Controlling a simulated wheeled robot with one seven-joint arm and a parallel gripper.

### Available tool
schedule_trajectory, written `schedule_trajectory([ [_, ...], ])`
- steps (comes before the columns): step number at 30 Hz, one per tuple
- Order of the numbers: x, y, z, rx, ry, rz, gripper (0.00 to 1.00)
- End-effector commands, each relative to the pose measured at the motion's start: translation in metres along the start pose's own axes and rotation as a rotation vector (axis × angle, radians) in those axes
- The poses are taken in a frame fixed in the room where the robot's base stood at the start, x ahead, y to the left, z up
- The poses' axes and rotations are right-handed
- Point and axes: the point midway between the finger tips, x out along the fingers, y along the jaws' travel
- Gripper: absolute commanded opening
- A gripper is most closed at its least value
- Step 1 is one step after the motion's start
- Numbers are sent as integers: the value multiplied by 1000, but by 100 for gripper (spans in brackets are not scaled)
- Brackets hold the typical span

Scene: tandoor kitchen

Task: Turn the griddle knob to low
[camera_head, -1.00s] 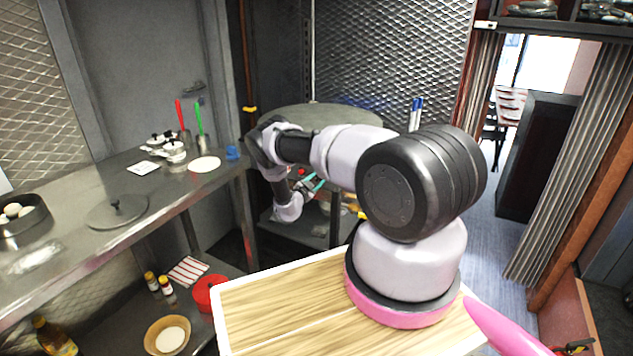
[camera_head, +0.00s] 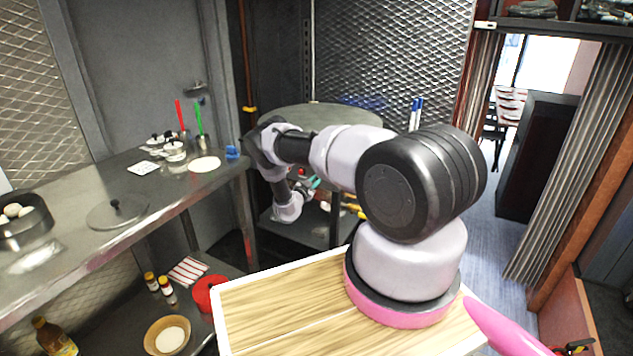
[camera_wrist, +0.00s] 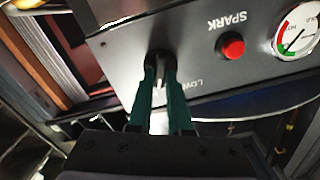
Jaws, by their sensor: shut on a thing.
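The griddle knob (camera_wrist: 160,64) is a dark knob with a light pointer on the grey control panel (camera_wrist: 208,62). It shows in the wrist view, partly hidden between my fingers. My gripper (camera_wrist: 160,72) has green fingers and is shut on the knob. The pointer lies roughly along the fingers, toward the bottom of the picture. The word LOW, upside down, is to the right of the knob. In the head view my gripper (camera_head: 312,183) shows small and partly hidden by my arm, at the front of the round-topped griddle (camera_head: 322,117).
A red SPARK button (camera_wrist: 233,48) and a round gauge (camera_wrist: 297,32) are on the panel to the right of the knob. In the head view, a steel counter (camera_head: 70,220) with utensils and pots stands on the left. A blue-grey floor (camera_head: 480,235) is open to the right.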

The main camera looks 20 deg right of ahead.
Motion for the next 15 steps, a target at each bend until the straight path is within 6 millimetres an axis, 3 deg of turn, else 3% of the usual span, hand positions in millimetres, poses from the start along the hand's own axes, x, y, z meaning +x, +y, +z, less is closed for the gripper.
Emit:
schedule_trajectory([
  [15, -1, -2, 2, -488, -2, -1, 0],
])
